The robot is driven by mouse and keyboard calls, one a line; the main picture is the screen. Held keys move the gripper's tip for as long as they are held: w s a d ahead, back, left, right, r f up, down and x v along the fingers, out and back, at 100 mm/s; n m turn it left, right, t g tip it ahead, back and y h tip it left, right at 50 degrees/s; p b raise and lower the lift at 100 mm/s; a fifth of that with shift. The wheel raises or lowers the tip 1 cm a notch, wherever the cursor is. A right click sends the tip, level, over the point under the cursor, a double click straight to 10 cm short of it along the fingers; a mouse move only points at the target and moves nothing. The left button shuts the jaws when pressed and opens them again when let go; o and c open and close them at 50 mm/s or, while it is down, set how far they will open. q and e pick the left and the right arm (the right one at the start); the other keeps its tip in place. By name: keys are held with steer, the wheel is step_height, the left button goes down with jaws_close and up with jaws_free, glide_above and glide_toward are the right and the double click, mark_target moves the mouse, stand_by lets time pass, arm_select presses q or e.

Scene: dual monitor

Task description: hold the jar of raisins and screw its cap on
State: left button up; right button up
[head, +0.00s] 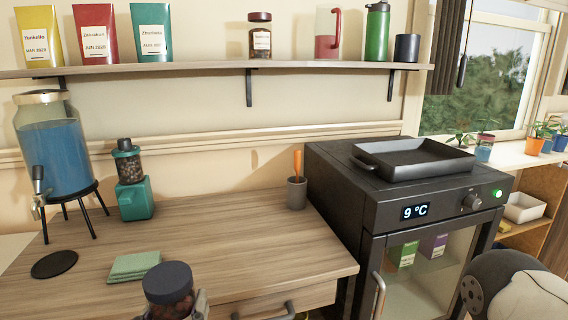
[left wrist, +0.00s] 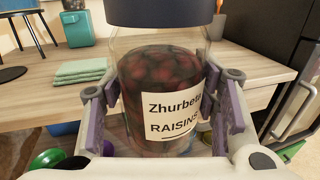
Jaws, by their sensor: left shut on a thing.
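The jar of raisins (head: 170,307) is at the bottom of the head view, in front of the counter edge. In the left wrist view the glass jar (left wrist: 150,75) is upright, with a white label reading "RAISINS". Its dark blue-grey cap (head: 168,281) sits on top of the jar; I cannot tell how tight it is. The cap (left wrist: 165,12) is cut off by the top edge of the left wrist view. My left gripper (left wrist: 168,108) is shut on the jar body, one finger on each side. My right gripper is out of view; only part of my arm shows at lower right.
A wooden counter (head: 225,240) holds a green cloth (head: 134,265), a black round mat (head: 54,264), a teal grinder (head: 135,199), a blue drink dispenser (head: 55,150) and a utensil cup (head: 297,193). A black fridge (head: 345,195) stands right. The counter's middle is clear.

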arm_select(q)
steer(key=shift+s+a+f, duration=0.55)
steer(key=shift+s+f, duration=0.15)
steer(key=shift+s, duration=0.2)
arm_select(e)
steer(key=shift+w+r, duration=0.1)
arm_select(q)
steer(key=s+d+f+m+g+h, duration=0.1)
steer(key=d+m+g+h, duration=0.3)
steer(key=d+m+h, duration=0.4)
steer(key=d+h, duration=0.3)
steer(key=d, duration=0.2)
steer(key=shift+s+f+h, duration=0.3)
steer(key=shift+s+f, duration=0.05)
steer(key=shift+s, duration=0.05)
steer(key=shift+a, duration=0.1)
jaws_close()
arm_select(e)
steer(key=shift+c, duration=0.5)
